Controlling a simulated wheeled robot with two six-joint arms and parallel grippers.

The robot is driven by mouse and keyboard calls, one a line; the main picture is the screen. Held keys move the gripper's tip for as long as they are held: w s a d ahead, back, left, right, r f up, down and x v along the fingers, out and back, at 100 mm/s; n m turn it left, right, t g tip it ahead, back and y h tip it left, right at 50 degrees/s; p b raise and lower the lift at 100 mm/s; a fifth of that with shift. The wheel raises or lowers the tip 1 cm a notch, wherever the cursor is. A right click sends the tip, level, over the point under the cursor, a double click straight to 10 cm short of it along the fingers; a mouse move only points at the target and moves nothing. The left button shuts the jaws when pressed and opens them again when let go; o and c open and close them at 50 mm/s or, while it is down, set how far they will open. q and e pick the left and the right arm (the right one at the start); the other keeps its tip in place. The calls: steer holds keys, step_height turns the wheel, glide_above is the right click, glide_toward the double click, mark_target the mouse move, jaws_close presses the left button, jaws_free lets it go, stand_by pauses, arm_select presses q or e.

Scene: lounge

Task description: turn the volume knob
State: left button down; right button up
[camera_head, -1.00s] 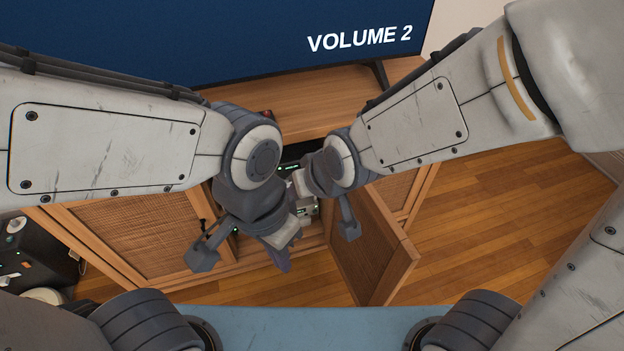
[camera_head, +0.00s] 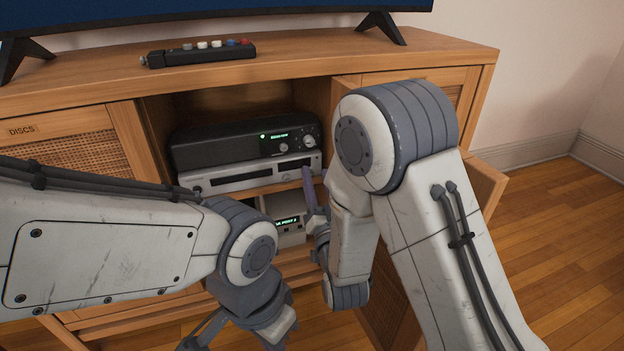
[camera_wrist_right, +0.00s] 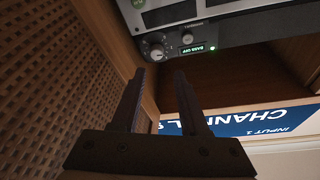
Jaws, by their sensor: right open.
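A black audio unit (camera_head: 220,146) sits in the open middle bay of the cabinet. Its right end has a green-lit display, a larger knob (camera_head: 310,141) and a smaller knob (camera_head: 283,148); no volume label is readable. In the right wrist view, turned upside down, the larger knob (camera_wrist_right: 156,51) and smaller knob (camera_wrist_right: 187,38) lie beside a "BASS OFF" display. My right gripper (camera_head: 312,190) is below and in front of the larger knob. Its fingers (camera_wrist_right: 158,76) are open and empty, apart from the knob. My left gripper is low, mostly hidden behind its own wrist.
A silver unit (camera_head: 235,178) lies under the black one, with a small box (camera_head: 288,230) with a green display lower down. The open cabinet door (camera_head: 487,185) stands right of my right arm. A button strip (camera_head: 200,52) lies on the cabinet top.

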mark_target(311, 143)
steer(key=shift+t, duration=0.5)
steer(key=b+x, duration=0.1)
steer(key=x, duration=0.2)
steer(key=b+x, duration=0.1)
steer(key=x, duration=0.2)
steer(key=b+x, duration=0.1)
steer(key=x, duration=0.2)
steer(key=shift+w+d+f, duration=0.25)
steer(key=shift+w+f, duration=0.1)
steer(key=shift+w, duration=0.05)
arm_select(q)
step_height(311, 143, down, 5)
steer(key=shift+r, duration=0.2)
arm_select(e)
jaws_close()
